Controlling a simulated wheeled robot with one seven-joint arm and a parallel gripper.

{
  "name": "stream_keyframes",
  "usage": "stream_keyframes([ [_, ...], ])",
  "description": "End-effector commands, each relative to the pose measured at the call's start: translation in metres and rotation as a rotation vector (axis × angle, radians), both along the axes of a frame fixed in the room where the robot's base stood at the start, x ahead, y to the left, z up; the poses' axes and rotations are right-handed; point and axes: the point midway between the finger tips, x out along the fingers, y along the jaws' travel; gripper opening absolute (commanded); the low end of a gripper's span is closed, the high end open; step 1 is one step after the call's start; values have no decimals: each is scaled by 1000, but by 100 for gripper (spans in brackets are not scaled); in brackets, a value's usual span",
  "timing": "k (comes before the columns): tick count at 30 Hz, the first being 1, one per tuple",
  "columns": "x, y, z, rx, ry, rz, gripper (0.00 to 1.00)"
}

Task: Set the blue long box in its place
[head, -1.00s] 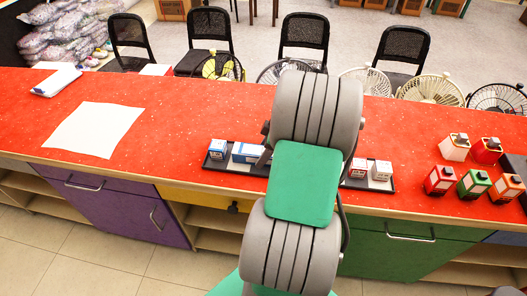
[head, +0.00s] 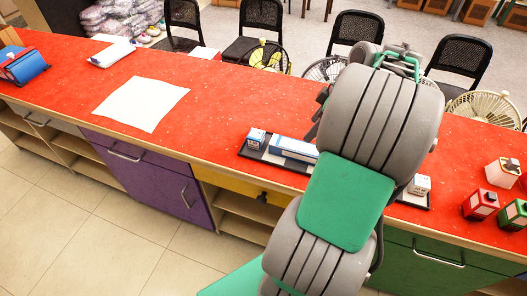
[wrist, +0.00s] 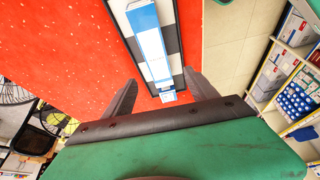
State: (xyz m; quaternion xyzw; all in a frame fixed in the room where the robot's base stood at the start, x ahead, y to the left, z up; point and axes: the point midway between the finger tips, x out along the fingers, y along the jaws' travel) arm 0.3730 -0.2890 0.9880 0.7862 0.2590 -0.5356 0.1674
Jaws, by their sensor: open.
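The blue long box (head: 293,149), blue and white, lies in a dark tray (head: 252,155) on the red counter. In the wrist view the box (wrist: 150,45) lies lengthwise over the tray's black and white squares. My gripper (wrist: 160,94) is open and empty. Its two dark fingers stand apart, either side of the box's near end, with the box extending beyond them; I cannot tell the height gap. In the head view my arm hides the fingers and the middle of the tray.
A small blue and white box (head: 256,137) stands at the tray's left end, and another small box (head: 420,184) at its right. Red and green containers (head: 480,204) stand further right. A white sheet (head: 141,103) lies on the open counter to the left. Fans and chairs stand behind.

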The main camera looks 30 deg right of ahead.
Motion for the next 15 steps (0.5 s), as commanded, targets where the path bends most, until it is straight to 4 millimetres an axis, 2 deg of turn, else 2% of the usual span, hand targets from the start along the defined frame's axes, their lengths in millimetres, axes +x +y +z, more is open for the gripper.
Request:
stream_keyframes([
  [2,20,39,8,-6,27,-34,67],
  [3,29,64,12,-9,45,-68,67],
  [5,38,109,16,-17,74,-137,67],
  [6,40,139,18,-23,89,-188,67],
  [8,37,182,19,-35,103,-269,67],
  [9,30,208,19,-42,106,-324,67],
  [10,24,225,18,-45,106,-365,67],
  [12,6,257,14,-50,100,-453,67],
  [15,-15,280,7,-48,85,-549,67],
])
